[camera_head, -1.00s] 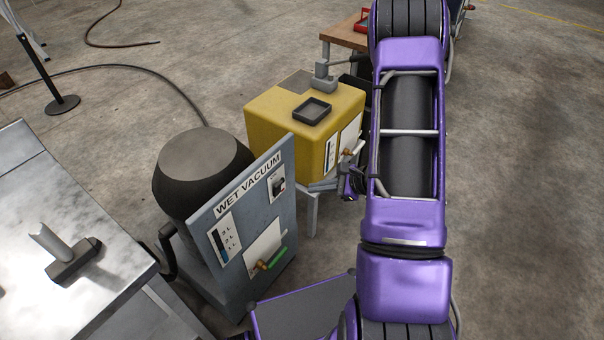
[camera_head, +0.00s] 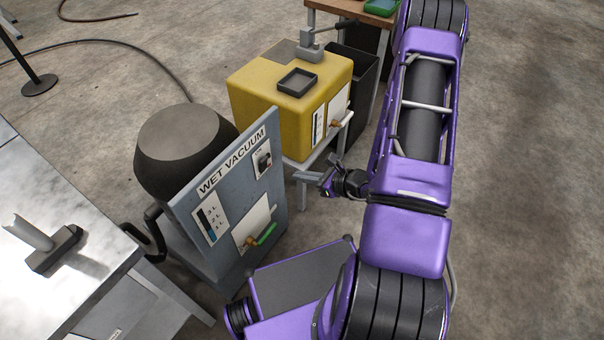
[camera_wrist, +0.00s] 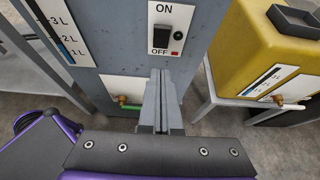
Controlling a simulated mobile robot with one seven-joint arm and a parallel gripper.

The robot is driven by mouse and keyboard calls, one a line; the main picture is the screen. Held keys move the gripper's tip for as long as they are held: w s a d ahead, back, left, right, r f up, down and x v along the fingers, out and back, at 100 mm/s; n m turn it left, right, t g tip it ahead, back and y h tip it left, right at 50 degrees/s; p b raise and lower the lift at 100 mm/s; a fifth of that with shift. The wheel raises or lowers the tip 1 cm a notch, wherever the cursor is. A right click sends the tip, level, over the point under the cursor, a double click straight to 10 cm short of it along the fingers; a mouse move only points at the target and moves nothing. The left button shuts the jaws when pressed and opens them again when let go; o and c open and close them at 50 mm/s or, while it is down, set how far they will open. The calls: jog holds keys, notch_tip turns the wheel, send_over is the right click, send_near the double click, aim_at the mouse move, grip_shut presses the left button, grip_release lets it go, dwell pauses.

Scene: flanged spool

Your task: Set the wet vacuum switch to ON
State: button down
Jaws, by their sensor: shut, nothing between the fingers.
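The wet vacuum is a dark drum (camera_head: 185,150) behind a grey-blue panel (camera_head: 207,262) labelled WET VACUUM. Its switch (camera_head: 264,160) sits at the panel's upper right. In the wrist view the switch is a black rocker (camera_wrist: 162,38) on a white plate, with ON above and OFF below. Which way the rocker is tipped is hard to tell. My gripper (camera_head: 300,177) is shut and empty, right of the panel. In the wrist view, its fingertips (camera_wrist: 161,72) appear just below the switch plate, apparently not touching it.
A yellow tank (camera_head: 290,110) on a light stand is close beyond my gripper. A green-handled valve (camera_head: 262,236) sits low on the panel. A metal table (camera_head: 60,215) is at the left. Open concrete floor lies to the right.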

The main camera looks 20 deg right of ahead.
aim_at(265, 161)
jog(key=x, duration=0.3)
jog(key=r+x, duration=0.1)
jog(key=x, duration=0.2)
jog(key=r+x, duration=0.1)
jog(key=x, duration=0.1)
jog(key=shift+x, duration=0.85)
jog(key=shift+w+a+r, duration=0.3)
jog(key=shift+w+a, duration=0.05)
jog(key=shift+w, duration=0.1)
jog(key=shift+w+a+r+g+h+p, duration=0.35)
jog(key=shift+w+r+g+h+p, duration=0.1)
jog(key=shift+r+g+p, duration=0.2)
jog(key=shift+s+d+f+b, duration=0.1)
jog(key=shift+f+b, duration=0.2)
jog(key=shift+f, duration=0.1)
jog(key=shift+r, duration=0.15)
